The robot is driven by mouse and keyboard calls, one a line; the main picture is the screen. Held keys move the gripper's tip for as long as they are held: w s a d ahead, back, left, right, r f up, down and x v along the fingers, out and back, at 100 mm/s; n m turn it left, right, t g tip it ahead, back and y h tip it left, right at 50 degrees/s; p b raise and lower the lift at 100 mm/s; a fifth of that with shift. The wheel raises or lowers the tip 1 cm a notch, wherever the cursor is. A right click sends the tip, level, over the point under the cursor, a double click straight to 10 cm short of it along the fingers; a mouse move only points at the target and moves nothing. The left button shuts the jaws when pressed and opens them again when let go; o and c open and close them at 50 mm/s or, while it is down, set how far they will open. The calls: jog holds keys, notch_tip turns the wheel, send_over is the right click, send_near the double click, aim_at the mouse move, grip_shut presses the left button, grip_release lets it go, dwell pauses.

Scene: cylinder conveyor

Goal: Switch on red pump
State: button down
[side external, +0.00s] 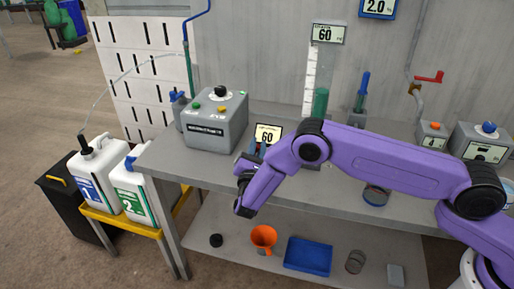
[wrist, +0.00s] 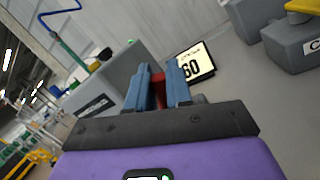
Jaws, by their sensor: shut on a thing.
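A grey control box (side external: 218,128) stands on the bench at left, with a green, a black and a yellow knob on top. The same box shows at left in the wrist view (wrist: 122,75). My gripper (side external: 254,155) is low at the bench's front edge, just right of this box. In the wrist view the blue fingers of my gripper (wrist: 158,67) are shut on a dark red part (wrist: 158,92). Most of this red part is hidden by the fingers. I cannot tell what it belongs to.
A "60" display (side external: 268,134) stands close behind my gripper; it also shows in the wrist view (wrist: 194,65). A measuring cylinder (side external: 319,85) with green liquid stands behind. Two boxes, with an orange button (side external: 432,134) and a blue knob (side external: 484,142), stand at right. White jugs (side external: 97,172) stand left.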

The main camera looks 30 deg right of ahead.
jog(key=c, duration=1.2)
grip_release()
jog(key=v, duration=1.7)
jog(key=shift+s+a, duration=0.2)
jog(key=shift+a, duration=0.05)
jog(key=shift+d+r, duration=0.1)
jog(key=s+d+r+m+g+y, duration=0.1)
jog(key=s+d+r+m+g, duration=0.3)
jog(key=d, duration=0.3)
jog(key=s+d+r+m+g+y, duration=0.1)
jog(key=s+d+r+m+g, duration=0.1)
jog(key=s+d+r+g, duration=0.35)
jog(key=s+d+r+m+g+y, duration=0.1)
jog(key=s+d+g+y, duration=0.1)
jog(key=s, duration=0.5)
jog(key=s+d+r+m+g+y, duration=0.2)
jog(key=s+d+y, duration=0.3)
jog(key=s+d, duration=0.1)
jog(key=s+d+r+m+g+y, duration=0.1)
jog(key=s+d+r+g+y, duration=0.1)
jog(key=s, duration=0.5)
jog(key=shift+s+d+r+m+y, duration=0.1)
jog(key=shift+s+d+m+y, duration=0.1)
jog(key=shift+d+y, duration=0.25)
jog(key=shift+s+d+r+m+y, duration=0.15)
jog(key=shift+d+m+y, duration=0.1)
jog(key=shift+d, duration=0.3)
